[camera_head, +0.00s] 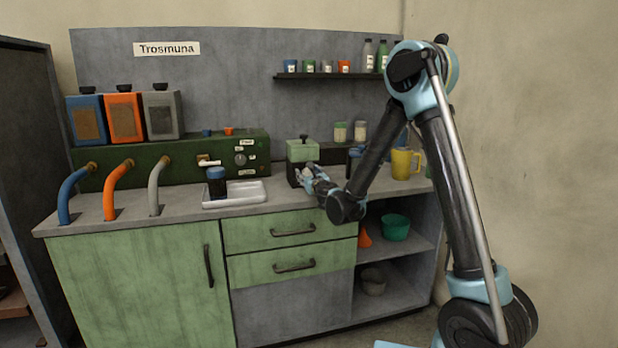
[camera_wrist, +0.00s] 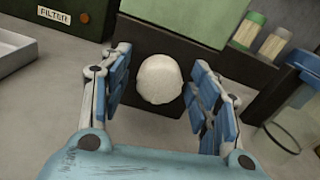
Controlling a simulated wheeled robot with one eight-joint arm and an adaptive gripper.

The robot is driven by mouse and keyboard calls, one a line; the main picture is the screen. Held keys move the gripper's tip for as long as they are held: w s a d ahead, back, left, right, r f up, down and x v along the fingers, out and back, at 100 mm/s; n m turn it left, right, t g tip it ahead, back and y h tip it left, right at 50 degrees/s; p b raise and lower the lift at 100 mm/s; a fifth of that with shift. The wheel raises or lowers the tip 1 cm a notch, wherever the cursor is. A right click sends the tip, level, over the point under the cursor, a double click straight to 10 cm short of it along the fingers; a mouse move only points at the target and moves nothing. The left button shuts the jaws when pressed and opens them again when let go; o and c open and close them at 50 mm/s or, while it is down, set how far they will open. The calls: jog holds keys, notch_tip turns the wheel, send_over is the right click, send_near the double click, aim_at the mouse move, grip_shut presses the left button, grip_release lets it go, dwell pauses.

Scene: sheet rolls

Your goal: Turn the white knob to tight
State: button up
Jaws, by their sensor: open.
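The white knob (camera_wrist: 160,78) is round and pale and sits on the front of a dark boxy machine (camera_wrist: 210,22). In the head view the machine has a light green top (camera_head: 302,150), and my gripper hides the knob. My gripper (camera_head: 311,176) is at the machine's front. In the wrist view its blue-padded fingers (camera_wrist: 162,82) stand open on the left and right of the knob, with a gap visible on each side. The knob's marking and any tight label cannot be made out.
A white tray (camera_head: 250,192) with a dark blue-lidded jar (camera_head: 216,182) lies left of the machine. A green control panel (camera_head: 120,168) stands behind it. Jars (camera_head: 340,132) and a yellow mug (camera_head: 402,164) are to the right. A shelf (camera_head: 330,76) hangs above.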

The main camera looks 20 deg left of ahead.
jog(key=c, duration=1.1)
